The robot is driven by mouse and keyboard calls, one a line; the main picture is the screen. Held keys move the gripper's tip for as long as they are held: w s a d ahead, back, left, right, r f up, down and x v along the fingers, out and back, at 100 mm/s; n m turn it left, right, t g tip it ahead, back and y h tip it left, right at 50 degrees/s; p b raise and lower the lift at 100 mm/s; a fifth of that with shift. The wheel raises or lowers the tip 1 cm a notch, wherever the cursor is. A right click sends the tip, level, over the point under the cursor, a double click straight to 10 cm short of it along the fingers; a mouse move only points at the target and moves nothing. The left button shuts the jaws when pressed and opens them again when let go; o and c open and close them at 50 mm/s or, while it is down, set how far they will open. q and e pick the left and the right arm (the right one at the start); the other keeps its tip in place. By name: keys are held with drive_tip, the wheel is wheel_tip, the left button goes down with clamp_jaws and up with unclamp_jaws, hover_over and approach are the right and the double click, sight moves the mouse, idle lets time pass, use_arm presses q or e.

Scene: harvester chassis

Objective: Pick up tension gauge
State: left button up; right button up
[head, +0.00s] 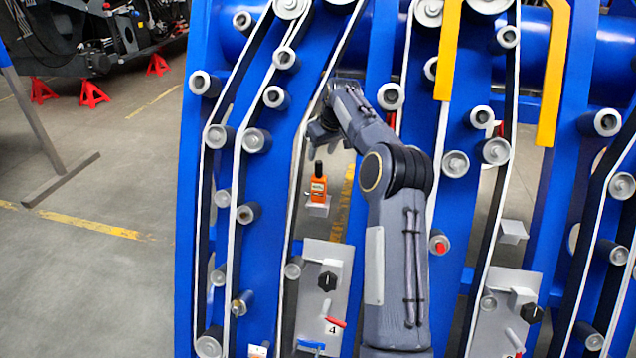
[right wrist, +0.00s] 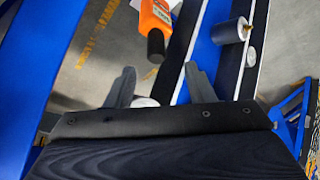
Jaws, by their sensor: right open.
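The tension gauge (head: 318,190) is a small orange device with a dark knob on top. It stands upright on a small white bracket (head: 318,207) at the blue chassis, left of my right arm. My right gripper (head: 322,130) is above the gauge and apart from it, seen small and partly hidden by its own wrist. In the right wrist view the orange gauge (right wrist: 155,18) is at the top, its dark knob pointing toward the gripper. The two fingers of my right gripper (right wrist: 160,82) are spread, with nothing between them. My left gripper is not in view.
The blue chassis (head: 388,60) carries several belts and grey rollers around the gauge. A grey plate (head: 325,265) with a black knob and a red lever sits below the bracket. Yellow bars (head: 449,50) hang at the upper right. Open floor (head: 100,270) lies at left.

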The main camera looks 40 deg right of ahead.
sight(320, 163)
drive_tip(key=x, duration=0.2)
drive_tip(key=p+x, duration=0.1)
drive_tip(key=x, duration=0.5)
drive_tip(key=shift+s+d+p, duration=0.25)
drive_tip(key=shift+p, duration=0.15)
drive_tip(key=shift+c, duration=0.4)
clamp_jaws()
